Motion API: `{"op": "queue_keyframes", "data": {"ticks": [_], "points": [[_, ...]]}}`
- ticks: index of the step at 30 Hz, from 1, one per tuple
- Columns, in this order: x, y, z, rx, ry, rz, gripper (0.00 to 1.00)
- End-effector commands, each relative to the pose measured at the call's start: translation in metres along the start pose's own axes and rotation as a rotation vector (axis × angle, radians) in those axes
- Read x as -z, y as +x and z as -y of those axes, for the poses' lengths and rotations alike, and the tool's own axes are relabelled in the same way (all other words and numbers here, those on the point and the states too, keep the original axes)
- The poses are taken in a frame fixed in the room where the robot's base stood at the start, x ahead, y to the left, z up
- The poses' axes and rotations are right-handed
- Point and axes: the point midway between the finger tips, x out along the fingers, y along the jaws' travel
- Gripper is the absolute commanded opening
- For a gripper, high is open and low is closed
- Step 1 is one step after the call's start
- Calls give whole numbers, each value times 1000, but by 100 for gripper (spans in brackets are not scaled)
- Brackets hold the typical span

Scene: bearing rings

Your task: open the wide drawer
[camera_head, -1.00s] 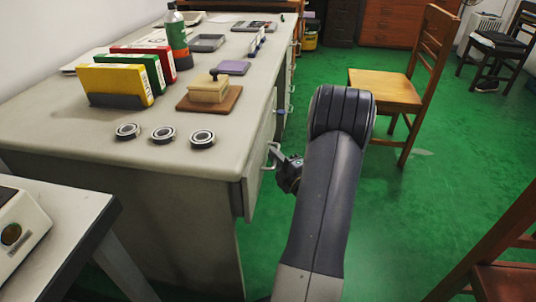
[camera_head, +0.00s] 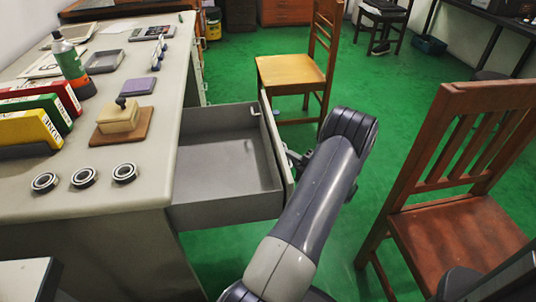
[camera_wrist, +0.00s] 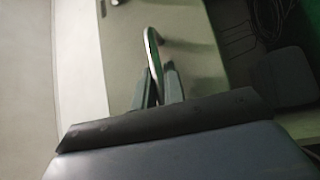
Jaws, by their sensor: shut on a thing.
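The wide drawer (camera_head: 225,160) is grey and pulled well out from the side of the desk (camera_head: 150,200). Its inside shows and looks empty. Its front panel (camera_head: 279,148) stands to the right, in front of my gripper (camera_head: 298,160). My gripper is partly hidden by my arm in the head view. In the wrist view my gripper (camera_wrist: 160,88) has its two fingers shut on the curved metal handle (camera_wrist: 151,50) of the drawer front.
Three bearing rings (camera_head: 84,177) lie on the desk top near a wooden block on a board (camera_head: 121,124). A yellow-seated chair (camera_head: 290,72) stands just beyond the drawer. A brown chair (camera_head: 465,230) stands at the right. Green floor is clear between them.

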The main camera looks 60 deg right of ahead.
Motion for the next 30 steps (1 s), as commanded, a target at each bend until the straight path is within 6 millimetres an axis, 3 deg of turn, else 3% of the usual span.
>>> {"op": "queue_keyframes", "data": {"ticks": [6,18,19,24,26,30], "points": [[-12,-12,-2,1,1,0,0],[-13,-13,-2,1,2,0,0],[-13,-13,-2,1,2,0,13],[-14,-13,-3,1,1,0,27],[-14,-13,-3,0,1,0,32],[-14,-13,-3,0,0,0,33]]}}
